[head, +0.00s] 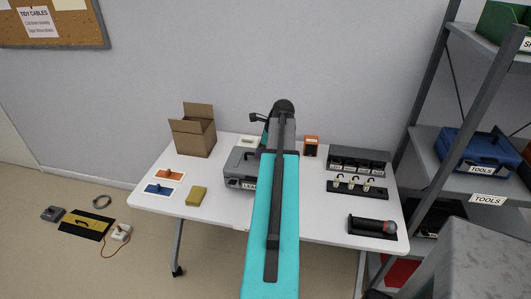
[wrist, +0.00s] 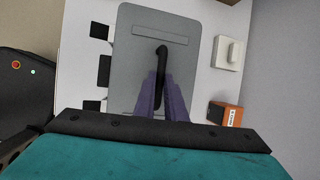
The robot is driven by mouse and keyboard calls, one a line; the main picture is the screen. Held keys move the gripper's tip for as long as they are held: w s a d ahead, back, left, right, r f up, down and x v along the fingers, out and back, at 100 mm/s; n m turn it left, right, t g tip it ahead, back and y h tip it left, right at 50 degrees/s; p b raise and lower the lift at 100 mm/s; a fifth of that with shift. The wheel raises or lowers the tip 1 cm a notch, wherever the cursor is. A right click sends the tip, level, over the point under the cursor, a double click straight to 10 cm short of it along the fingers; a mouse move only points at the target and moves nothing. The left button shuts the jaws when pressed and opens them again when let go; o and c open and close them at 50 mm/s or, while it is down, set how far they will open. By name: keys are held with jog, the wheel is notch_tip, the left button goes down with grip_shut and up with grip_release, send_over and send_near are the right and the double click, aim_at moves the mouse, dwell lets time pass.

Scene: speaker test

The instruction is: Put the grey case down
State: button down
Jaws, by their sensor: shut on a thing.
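The grey case (head: 239,166) is at the middle of the white table, left of my arm and partly hidden behind it. A label shows on its front. In the wrist view the grey case (wrist: 135,75) fills the middle, with a black handle (wrist: 161,52) on its upper face. My gripper (wrist: 162,82) has its purple fingers shut on that handle. In the head view my arm hides the fingers. I cannot tell whether the case touches the table or hangs just above it.
On the table (head: 235,219) are a cardboard box (head: 194,138), a yellow block (head: 196,196), an orange box (head: 311,147), a dark rack (head: 358,160) and a torch (head: 372,226). A white box (wrist: 228,53) lies beside the case. Shelving (head: 430,148) stands right. Bare tabletop shows at front left.

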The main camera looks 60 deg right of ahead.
jog(key=shift+w+d+r, duration=0.1)
jog(key=shift+w+d, duration=0.05)
jog(key=shift+w, duration=0.2)
jog(key=shift+f+p, duration=0.85)
jog(key=shift+f, duration=0.95)
jog(key=c, duration=1.8)
grip_release()
jog(key=shift+s+f, duration=0.1)
jog(key=shift+b+v, duration=1.45)
jog(key=shift+v, duration=4.6)
